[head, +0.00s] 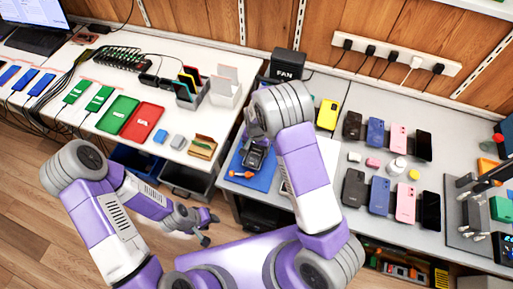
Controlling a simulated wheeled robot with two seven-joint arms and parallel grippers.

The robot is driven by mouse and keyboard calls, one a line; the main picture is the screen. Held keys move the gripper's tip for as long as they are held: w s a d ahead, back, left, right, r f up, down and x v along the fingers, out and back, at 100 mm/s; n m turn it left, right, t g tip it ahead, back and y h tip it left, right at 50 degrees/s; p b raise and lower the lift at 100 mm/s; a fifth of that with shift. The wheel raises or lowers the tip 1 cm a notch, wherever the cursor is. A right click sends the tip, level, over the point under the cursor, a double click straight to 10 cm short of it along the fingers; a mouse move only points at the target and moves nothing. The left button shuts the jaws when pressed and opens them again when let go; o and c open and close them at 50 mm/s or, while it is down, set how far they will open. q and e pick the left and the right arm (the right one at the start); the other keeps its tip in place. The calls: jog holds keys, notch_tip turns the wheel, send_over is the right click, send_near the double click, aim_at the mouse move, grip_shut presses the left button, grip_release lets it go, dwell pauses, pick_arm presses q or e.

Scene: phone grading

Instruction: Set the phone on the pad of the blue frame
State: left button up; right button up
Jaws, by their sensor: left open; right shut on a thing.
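My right gripper (257,142) reaches down over the blue piece (262,181) at the left end of the grey table. It is shut on a dark thing, which looks like the phone (254,158); my own arm and wrist hide much of it. I cannot make out a separate pad on the blue piece, nor whether the phone touches it. My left gripper (207,229) is open and empty, low over the wooden floor, apart from both tables.
An orange-handled tool (240,175) lies on the blue piece. A black FAN box (288,66) stands behind. The white table (60,110) holds green and red trays. A dark fixture (472,215) stands at right.

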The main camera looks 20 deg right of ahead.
jog(key=o, duration=1.1)
jog(key=shift+r+p, duration=0.6)
jog(key=shift+r, duration=0.1)
notch_tip(320, 180, up, 7)
jog(key=p, duration=0.5)
jog(key=shift+f, duration=0.15)
dwell(0.9)
